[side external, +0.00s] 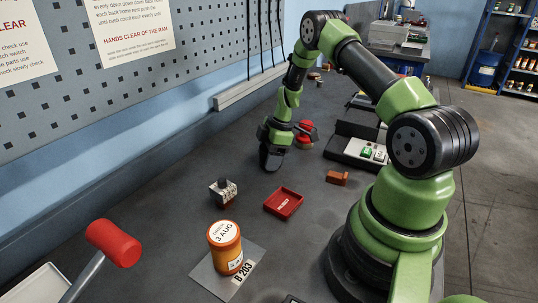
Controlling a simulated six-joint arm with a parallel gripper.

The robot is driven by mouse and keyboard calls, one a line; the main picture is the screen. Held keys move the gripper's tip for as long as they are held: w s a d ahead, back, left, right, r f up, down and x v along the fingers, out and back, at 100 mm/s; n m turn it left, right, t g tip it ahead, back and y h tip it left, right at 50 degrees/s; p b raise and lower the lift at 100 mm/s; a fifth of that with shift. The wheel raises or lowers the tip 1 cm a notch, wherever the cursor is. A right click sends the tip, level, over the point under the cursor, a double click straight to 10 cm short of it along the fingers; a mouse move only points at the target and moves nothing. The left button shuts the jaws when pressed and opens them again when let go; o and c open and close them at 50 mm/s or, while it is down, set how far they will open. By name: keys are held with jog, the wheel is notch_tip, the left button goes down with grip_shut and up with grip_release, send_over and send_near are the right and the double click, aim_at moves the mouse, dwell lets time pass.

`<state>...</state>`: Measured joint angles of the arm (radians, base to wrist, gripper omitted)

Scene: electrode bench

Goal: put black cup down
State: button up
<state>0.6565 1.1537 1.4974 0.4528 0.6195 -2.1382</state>
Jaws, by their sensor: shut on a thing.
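My gripper (271,155) is black and points down over the grey bench, left of the red button. It is shut on a dark thing (270,162), which I take to be the black cup. The dark fingers and the dark thing blend together, so its outline and rim are hard to make out. Its lower end is close to the bench top. I cannot tell whether it touches the bench.
A brown block (337,178) and a button box (362,151) lie right. A red-ended lever (114,243) rises at left.

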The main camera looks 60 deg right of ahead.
jog(key=o, duration=0.9)
jog(key=v, duration=1.2)
jog(key=a+r+m+t, duration=0.1)
jog(key=a+r+m, duration=0.2)
jog(key=a+r, duration=0.65)
jog(key=s+a+r+m+t, duration=0.2)
jog(key=s+a+r+m, duration=0.2)
jog(key=s+a, duration=0.3)
jog(key=s+a+r+m+t, duration=0.1)
jog(key=s+a+r+m, duration=0.4)
jog(key=s+a+m, duration=0.1)
jog(key=shift+s+a+r+t, duration=0.35)
jog(key=shift+s+a, duration=0.35)
jog(key=shift+s, duration=0.5)
jog(key=shift+f, duration=0.1)
